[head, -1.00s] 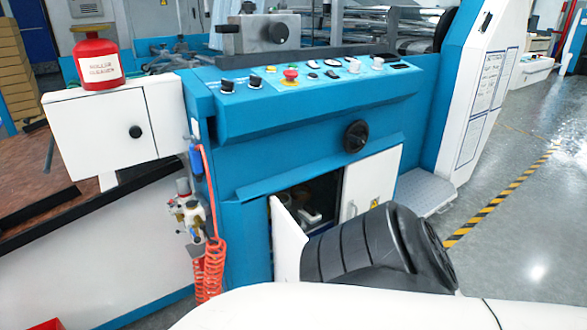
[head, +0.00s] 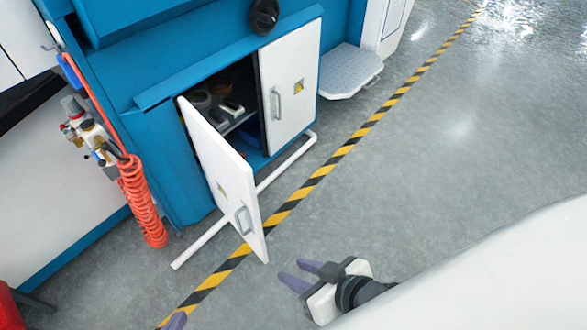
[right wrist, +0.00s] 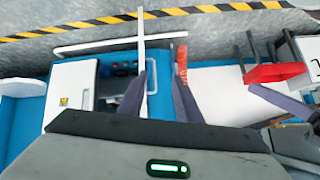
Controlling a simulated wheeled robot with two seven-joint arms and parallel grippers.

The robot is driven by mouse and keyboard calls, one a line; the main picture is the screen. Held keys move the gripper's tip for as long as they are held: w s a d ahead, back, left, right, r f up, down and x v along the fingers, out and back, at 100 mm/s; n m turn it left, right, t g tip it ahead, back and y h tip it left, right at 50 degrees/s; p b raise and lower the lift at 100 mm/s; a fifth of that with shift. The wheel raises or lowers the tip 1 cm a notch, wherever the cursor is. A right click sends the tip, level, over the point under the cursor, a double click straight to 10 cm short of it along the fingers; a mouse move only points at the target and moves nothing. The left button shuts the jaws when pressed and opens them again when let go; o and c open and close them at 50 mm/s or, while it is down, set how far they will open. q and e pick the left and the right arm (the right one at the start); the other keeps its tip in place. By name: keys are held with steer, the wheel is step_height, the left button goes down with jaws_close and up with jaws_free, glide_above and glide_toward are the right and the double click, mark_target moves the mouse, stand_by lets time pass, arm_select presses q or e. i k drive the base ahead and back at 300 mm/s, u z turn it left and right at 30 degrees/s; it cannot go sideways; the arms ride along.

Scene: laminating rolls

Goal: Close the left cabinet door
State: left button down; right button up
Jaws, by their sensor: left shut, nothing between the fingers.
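The left cabinet door (head: 222,165) is a white panel with a yellow label and a grey handle (head: 243,221). It stands wide open, swung out from the blue cabinet's left side. In the right wrist view the door (right wrist: 141,38) shows nearly edge-on. My right gripper (head: 291,273) is open and empty, below and right of the door's free edge in the head view, apart from it. Its two purple fingers are spread in the right wrist view (right wrist: 158,88). My left gripper (head: 175,321) shows only a purple fingertip at the bottom edge; the rest is out of frame.
The right cabinet door (head: 292,85) is closed. Dark items sit on the shelf (head: 238,122) inside. A white floor bar (head: 292,160) runs below the doors. An orange coiled hose (head: 140,200) hangs at left. Open grey floor (head: 430,150) lies to the right, past a striped line.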

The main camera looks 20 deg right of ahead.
mark_target(230, 179)
steer(key=z, duration=0.15)
steer(key=i, duration=0.5)
steer(key=k, duration=1)
steer(key=u, duration=1.4)
steer(key=i, duration=0.95)
steer(key=z, duration=2.2)
